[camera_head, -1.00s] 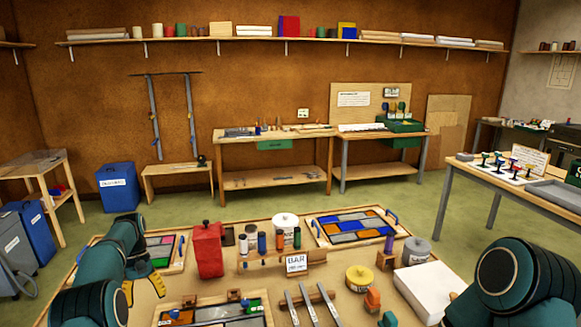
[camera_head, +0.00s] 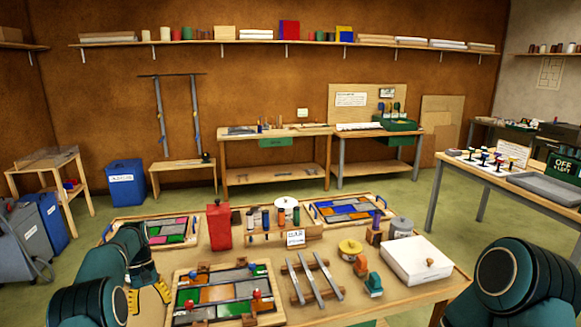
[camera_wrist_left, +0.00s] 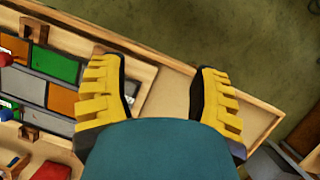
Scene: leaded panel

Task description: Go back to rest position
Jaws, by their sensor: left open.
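My left gripper (camera_head: 149,297) hangs at the left end of the workbench (camera_head: 350,310) in the head view, beside the nearest leaded panel (camera_head: 222,292). Its yellow fingers stand apart in the left wrist view (camera_wrist_left: 163,95), with only bare bench top and the bench rim between them and nothing held. The same panel (camera_wrist_left: 62,68) lies to the left in that view, with green, orange and grey pieces. My right arm shows at the lower right of the head view, but its gripper is out of sight.
On the bench stand a red can (camera_head: 219,227), a white box (camera_head: 417,261), a rack with metal bars (camera_head: 312,277) and a second panel (camera_head: 170,232). A side table (camera_head: 520,182) stands at the right. Green floor lies open behind the bench.

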